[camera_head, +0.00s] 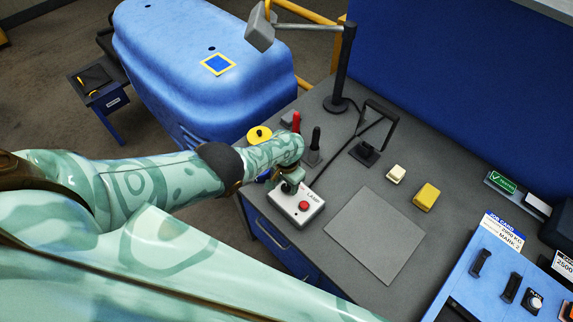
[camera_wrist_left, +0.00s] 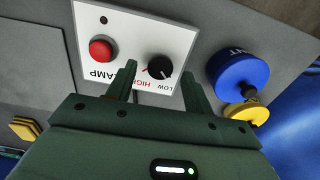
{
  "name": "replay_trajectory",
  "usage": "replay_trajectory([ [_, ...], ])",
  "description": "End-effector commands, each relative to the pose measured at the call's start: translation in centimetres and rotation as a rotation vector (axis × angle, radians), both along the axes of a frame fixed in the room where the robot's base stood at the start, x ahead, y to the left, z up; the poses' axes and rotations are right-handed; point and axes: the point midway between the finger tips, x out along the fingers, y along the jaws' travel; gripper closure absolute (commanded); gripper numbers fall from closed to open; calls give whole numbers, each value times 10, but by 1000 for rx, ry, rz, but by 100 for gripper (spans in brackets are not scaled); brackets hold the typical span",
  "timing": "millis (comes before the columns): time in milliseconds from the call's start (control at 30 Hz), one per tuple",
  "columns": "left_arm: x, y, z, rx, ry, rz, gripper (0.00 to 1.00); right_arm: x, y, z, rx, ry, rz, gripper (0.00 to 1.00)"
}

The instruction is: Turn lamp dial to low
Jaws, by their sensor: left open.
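The lamp control box (camera_head: 305,214) is a pale box on the bench's near left edge, with a red button (camera_head: 303,206). In the left wrist view its white face (camera_wrist_left: 125,35) shows the red button (camera_wrist_left: 101,50), a black dial (camera_wrist_left: 159,67) and the words LOW and HIGH, upside down. My left gripper (camera_head: 289,186) is over the box and hides the dial in the head view. In the wrist view its open fingers (camera_wrist_left: 159,72) stand on either side of the dial. I cannot tell whether they touch it. The dial's pointer is too small to read surely. My right gripper is out of view.
Red (camera_head: 296,122) and black (camera_head: 315,139) upright handles stand just behind the box. A grey mat (camera_head: 375,235) lies to its right. The desk lamp (camera_head: 343,65) is farther back.

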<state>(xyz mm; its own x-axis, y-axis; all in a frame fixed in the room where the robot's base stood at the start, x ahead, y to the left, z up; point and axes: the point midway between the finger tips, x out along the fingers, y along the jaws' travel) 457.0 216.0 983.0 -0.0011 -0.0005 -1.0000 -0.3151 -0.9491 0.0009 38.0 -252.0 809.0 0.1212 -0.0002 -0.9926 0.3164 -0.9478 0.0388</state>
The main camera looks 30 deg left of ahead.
Motion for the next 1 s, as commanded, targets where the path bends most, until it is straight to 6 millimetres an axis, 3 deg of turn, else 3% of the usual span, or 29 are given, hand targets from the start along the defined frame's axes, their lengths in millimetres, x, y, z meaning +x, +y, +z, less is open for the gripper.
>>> replay_trajectory([
  [33,0,0,17,0,-1,1,48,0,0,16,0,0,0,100],
  [300,0,0,83,-1,-3,1,48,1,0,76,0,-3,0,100],
  [367,2,-2,74,-6,-1,-1,48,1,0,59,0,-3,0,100],
  [600,0,1,94,1,-3,1,48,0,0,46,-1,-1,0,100],
  [700,0,0,126,-1,-3,1,48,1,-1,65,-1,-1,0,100],
  [1000,0,0,149,0,0,1,48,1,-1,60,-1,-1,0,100],
])
